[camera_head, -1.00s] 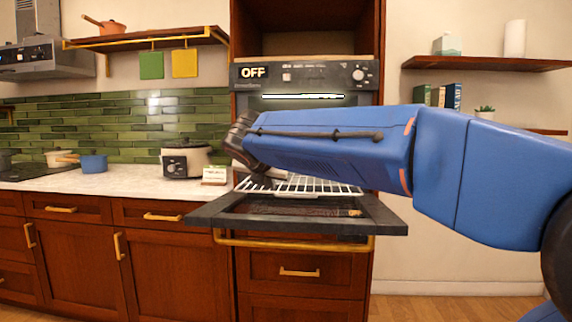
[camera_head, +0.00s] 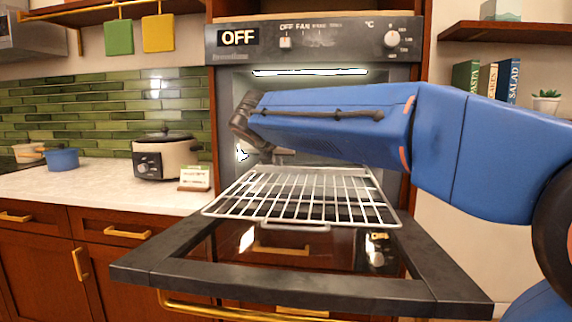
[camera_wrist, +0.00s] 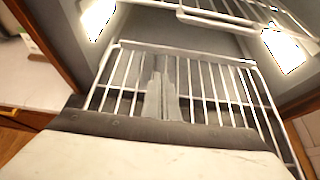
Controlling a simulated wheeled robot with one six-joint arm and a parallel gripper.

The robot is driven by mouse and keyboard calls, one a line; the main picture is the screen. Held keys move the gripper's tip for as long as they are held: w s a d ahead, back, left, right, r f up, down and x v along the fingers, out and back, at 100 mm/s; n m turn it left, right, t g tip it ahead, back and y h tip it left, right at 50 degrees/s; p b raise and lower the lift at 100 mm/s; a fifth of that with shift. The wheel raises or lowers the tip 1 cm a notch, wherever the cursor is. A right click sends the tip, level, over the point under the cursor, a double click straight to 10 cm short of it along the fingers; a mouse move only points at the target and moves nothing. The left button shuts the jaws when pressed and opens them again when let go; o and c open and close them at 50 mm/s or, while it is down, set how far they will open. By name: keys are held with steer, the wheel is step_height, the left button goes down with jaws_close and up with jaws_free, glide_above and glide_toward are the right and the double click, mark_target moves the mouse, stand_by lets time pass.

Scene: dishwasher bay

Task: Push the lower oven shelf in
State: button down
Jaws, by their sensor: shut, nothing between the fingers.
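The lower oven shelf (camera_head: 300,197) is a white wire rack, sticking out of the oven over the lowered door (camera_head: 270,285). In the wrist view a wire rack (camera_wrist: 215,85) spreads behind my gripper, and it appears to be this shelf. My gripper (camera_head: 287,153) is at the end of the blue arm, above the back part of the shelf near the oven opening. In the wrist view its fingers (camera_wrist: 162,88) are together and empty. I cannot tell whether they touch the wires. My arm hides part of the oven opening.
A second rack (camera_wrist: 240,25) shows at the top of the wrist view. The oven panel (camera_head: 320,40) reads OFF. The counter (camera_head: 100,188) at left holds a slow cooker (camera_head: 165,158), a small card (camera_head: 195,178) and a blue pot (camera_head: 62,159). Wall shelves hang at right.

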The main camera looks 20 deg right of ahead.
glide_toward(286, 172)
steer(key=shift+w+d+f, duration=0.1)
steer(key=shift+w+f, duration=0.05)
steer(key=shift+f, duration=0.3)
steer(key=shift+w+d+f, duration=0.1)
steer(key=shift+w+f, duration=0.05)
steer(key=shift+f, duration=0.3)
steer(key=w, duration=0.1)
steer(key=w+d, duration=0.1)
steer(key=shift+w+d+f, duration=0.15)
steer(key=shift+w+d, duration=0.2)
steer(key=shift+w, duration=0.05)
steer(key=shift+w+d, duration=0.35)
steer(key=shift+w, duration=0.1)
steer(key=w+d, duration=0.1)
steer(key=w, duration=0.1)
steer(key=w+d, duration=0.1)
steer(key=w, duration=0.1)
steer(key=shift+d, duration=0.35)
